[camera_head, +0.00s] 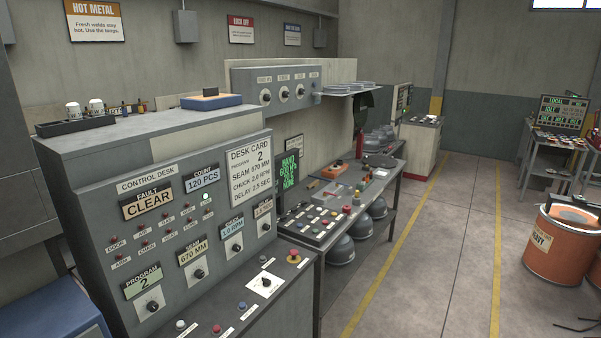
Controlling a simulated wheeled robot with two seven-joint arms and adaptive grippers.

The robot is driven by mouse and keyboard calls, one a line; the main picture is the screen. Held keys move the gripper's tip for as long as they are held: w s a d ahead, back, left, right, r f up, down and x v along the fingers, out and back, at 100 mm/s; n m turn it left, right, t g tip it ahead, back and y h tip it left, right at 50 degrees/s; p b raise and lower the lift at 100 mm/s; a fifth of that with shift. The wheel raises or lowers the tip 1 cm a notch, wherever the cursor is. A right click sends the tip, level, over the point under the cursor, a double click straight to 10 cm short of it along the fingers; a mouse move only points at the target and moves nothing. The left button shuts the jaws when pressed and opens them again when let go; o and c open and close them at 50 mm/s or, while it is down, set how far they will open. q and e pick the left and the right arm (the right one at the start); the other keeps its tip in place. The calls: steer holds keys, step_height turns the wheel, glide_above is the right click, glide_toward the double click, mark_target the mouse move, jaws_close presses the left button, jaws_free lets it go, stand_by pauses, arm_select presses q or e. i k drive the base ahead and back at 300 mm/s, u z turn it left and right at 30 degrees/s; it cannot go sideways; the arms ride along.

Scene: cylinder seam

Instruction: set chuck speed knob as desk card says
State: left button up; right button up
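The grey control desk (110,230) stands at the left front. Its desk card (249,171) reads program 2, seam 670 mm, chuck 2.0 rpm, delay 2.5 sec. The chuck speed knob (237,248) is a small black knob under a blue display (233,227) that seems to read 3.0 RPM. To its left are the seam knob (199,274) under 670 MM and the program knob (152,306) under 2. To its right is the delay knob (265,227), whose display is too small to read surely. Neither of my grippers is in view.
A red stop button (294,256) and several small buttons sit on the desk's sloped front ledge. A bench (388,185) with more controls stands behind to the right. An orange barrel (560,245) is at the right. The floor between is clear.

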mark_target(235, 248)
steer(key=i, duration=0.95)
steer(key=u, duration=0.5)
